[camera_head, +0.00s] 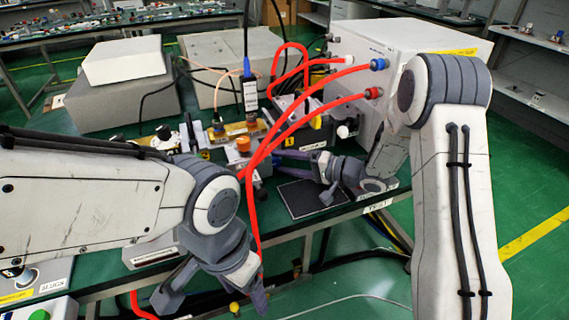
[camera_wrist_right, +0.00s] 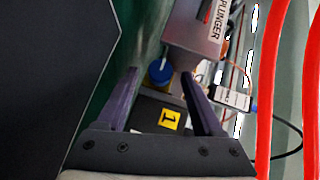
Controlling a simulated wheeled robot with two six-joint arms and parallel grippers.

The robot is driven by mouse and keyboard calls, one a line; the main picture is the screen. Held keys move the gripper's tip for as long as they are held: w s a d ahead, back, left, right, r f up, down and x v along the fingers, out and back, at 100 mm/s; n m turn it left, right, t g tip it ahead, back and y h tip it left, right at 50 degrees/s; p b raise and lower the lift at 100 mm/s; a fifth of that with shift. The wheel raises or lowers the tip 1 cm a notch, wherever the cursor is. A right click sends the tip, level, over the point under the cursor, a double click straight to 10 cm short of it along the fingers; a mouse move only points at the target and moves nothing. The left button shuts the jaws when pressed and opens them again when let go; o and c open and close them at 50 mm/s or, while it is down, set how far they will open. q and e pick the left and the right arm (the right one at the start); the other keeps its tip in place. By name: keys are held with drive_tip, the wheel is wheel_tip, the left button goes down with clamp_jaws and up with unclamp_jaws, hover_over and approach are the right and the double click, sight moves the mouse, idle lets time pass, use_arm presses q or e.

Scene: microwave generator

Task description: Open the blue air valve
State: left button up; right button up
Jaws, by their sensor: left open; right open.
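A small blue knob (camera_wrist_right: 160,72) with a yellowish base shows in the right wrist view, between the tips of my right gripper (camera_wrist_right: 159,80). The gripper is open, and I cannot tell whether it touches the knob. In the head view, my right gripper (camera_head: 284,163) reaches left, low beside the red hoses; the small knob cannot be made out there. A blue fitting (camera_head: 378,64) with a red hose sits on the white box, above a red fitting (camera_head: 373,92). No label shows which blue part is the air valve. My left gripper (camera_head: 212,294) is open and empty, below the table edge.
A grey block marked PLUNGER (camera_wrist_right: 203,32) stands beside the knob, and a yellow "1" label (camera_wrist_right: 169,119) is close below. The white box (camera_head: 400,45) stands at the right, and a dark mat (camera_head: 308,198) lies near the table's front edge.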

drive_tip(key=shift+w+a, duration=0.15)
drive_tip(key=shift+a, duration=0.15)
clamp_jaws()
drive_tip(key=shift+r+p, duration=0.15)
drive_tip(key=shift+p, duration=0.3)
drive_tip(key=n+h+p, duration=0.1)
drive_tip(key=p, duration=0.3)
drive_tip(key=r+n+h+p, duration=0.1)
drive_tip(key=h+p, duration=0.1)
drive_tip(key=p, duration=0.2)
drive_tip(key=shift+a, duration=0.15)
drive_tip(key=shift+f+n+h+p, duration=0.15)
drive_tip(key=shift+n+h+p, duration=0.25)
drive_tip(key=shift+h+p, duration=0.1)
drive_tip(key=shift+f, duration=0.15)
